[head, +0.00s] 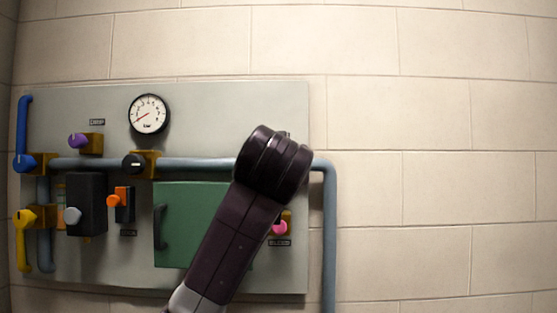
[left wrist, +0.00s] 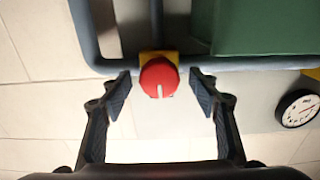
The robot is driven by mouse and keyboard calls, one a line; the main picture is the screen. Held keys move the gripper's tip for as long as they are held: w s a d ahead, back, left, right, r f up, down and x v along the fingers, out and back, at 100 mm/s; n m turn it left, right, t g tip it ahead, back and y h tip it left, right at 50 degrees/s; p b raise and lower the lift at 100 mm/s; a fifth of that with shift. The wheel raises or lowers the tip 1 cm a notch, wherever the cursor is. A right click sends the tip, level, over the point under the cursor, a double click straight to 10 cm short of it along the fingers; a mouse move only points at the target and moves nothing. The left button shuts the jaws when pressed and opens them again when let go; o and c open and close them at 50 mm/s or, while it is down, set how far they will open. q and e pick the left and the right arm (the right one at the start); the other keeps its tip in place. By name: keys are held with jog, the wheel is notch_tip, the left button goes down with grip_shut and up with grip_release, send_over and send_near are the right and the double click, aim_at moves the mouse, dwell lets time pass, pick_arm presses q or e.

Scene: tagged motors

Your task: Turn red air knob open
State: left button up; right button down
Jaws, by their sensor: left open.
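The red knob (left wrist: 158,77) shows in the left wrist view on a yellow valve body (left wrist: 144,57) on the grey-blue pipe (left wrist: 226,63). Its white mark points toward the bottom of that picture. My left gripper (left wrist: 161,84) is open, with one finger on each side of the knob and a visible gap to each. In the head view an arm of mine (head: 240,218) covers the red knob and the gripper's fingers. My right gripper is not in view.
A panel (head: 222,112) carries a gauge (head: 148,114), a black knob (head: 133,163), a green door (head: 182,222), a pink knob (head: 280,228), an orange switch (head: 121,198) and blue (head: 25,130) and yellow (head: 23,240) handles. The wall right of the pipe is bare.

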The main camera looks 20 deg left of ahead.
pick_arm(q)
jog(key=shift+s+d, duration=0.1)
jog(key=c, duration=1.2)
jog(key=shift+o, duration=0.2)
jog(key=shift+f+m+b, duration=0.1)
jog(key=shift+m+b, duration=0.45)
jog(key=shift+m, duration=0.55)
jog(key=m+b, duration=0.2)
jog(key=m, duration=1.3)
jog(key=shift+m+b, duration=0.3)
jog(key=shift+b, duration=0.05)
